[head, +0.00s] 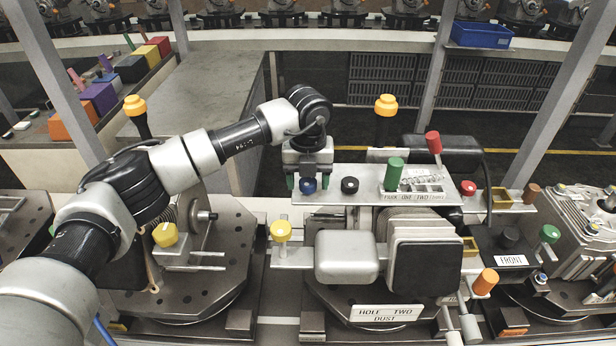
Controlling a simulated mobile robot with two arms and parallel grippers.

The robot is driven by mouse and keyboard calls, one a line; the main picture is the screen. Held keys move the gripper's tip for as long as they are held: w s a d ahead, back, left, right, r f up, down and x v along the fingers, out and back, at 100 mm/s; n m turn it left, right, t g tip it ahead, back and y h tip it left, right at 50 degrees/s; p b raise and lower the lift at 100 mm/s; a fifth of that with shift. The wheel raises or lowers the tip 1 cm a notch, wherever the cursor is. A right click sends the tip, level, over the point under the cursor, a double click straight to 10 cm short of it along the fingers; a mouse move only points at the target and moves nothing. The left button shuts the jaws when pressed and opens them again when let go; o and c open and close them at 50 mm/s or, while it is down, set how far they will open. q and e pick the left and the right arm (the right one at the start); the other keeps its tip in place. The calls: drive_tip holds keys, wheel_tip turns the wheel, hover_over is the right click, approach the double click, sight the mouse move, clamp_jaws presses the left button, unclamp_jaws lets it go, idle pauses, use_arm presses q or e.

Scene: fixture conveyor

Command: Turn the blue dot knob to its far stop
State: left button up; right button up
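The blue knob (309,186) sits at the left end of the light panel (335,197) on the middle fixture. My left gripper (308,182) points down over this end of the panel. I cannot tell how low the fingertips reach around the knob. Any dot or mark on the knob is too small to make out. My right gripper is not in view.
A black knob (350,185) is close to the right of the blue one. Beyond it stand a green handle (394,175) and a red-topped lever (433,143). A yellow knob (281,231) is in front. A yellow-topped post (386,106) rises behind the panel.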

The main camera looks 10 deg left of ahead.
use_arm(q)
drive_tip(key=c, duration=0.8)
drive_tip(key=shift+f+m+b, duration=0.1)
drive_tip(key=shift+m+b, duration=0.3)
drive_tip(key=shift+b, duration=0.3)
drive_tip(key=m+b, duration=0.5)
drive_tip(key=b, duration=0.1)
drive_tip(key=shift+m+b, duration=0.3)
drive_tip(key=shift+m, duration=0.1)
drive_tip(key=m+b, duration=0.3)
drive_tip(key=m, duration=0.1)
drive_tip(key=shift+r+m+b, duration=0.2)
drive_tip(key=shift+m+b, duration=0.45)
drive_tip(key=shift+m, duration=1.55)
drive_tip(key=o, duration=0.9)
